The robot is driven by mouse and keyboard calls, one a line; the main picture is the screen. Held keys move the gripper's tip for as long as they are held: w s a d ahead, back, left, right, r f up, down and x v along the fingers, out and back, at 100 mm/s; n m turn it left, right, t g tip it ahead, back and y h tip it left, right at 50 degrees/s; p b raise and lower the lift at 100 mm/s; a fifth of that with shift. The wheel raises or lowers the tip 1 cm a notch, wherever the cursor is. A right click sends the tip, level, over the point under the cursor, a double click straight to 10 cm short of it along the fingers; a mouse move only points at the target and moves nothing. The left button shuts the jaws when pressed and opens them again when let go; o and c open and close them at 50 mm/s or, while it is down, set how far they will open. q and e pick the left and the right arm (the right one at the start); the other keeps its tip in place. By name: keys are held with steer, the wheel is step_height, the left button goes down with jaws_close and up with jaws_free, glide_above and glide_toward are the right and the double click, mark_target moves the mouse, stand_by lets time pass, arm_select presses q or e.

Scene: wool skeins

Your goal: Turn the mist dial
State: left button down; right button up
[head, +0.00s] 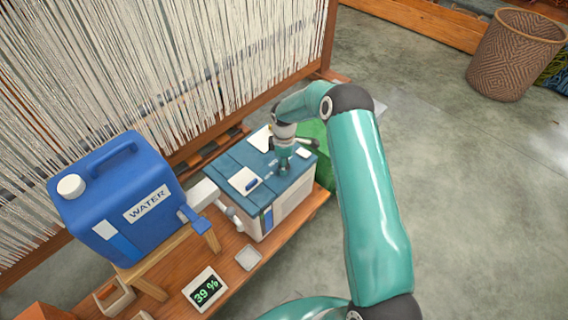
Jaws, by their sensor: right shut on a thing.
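A white box with a blue-teal lid (233,165) stands on the wooden bench and looks like the mist unit. My right arm reaches over it from the right. My right gripper (284,164) points down at the lid and is shut on the mist dial, which the gripper hides almost fully. I cannot tell the dial's setting. A small display (205,290) in front of the box reads 39 %. My left gripper is not in view.
A blue water can (125,205) with a tap sits on a wooden stand left of the box. A green object (320,150) stands behind my arm. A loom with pale threads (170,60) rises behind. A woven basket (512,55) stands far right on open floor.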

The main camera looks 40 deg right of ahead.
steer(key=shift+m, duration=0.3)
steer(key=m+b, duration=0.1)
steer(key=m, duration=0.1)
steer(key=shift+f+m+b, duration=0.1)
steer(key=shift+m+b, duration=0.25)
steer(key=shift+m, duration=0.05)
steer(key=m+b, duration=0.1)
steer(key=m, duration=0.2)
steer(key=shift+m, duration=0.3)
steer(key=m+b, duration=0.1)
steer(key=m, duration=0.2)
steer(key=shift+m, duration=0.3)
steer(key=shift+m+b, duration=0.65)
steer(key=shift+m, duration=0.95)
steer(key=o, duration=1.1)
steer(key=shift+o, duration=0.2)
step_height(320, 180, up, 12)
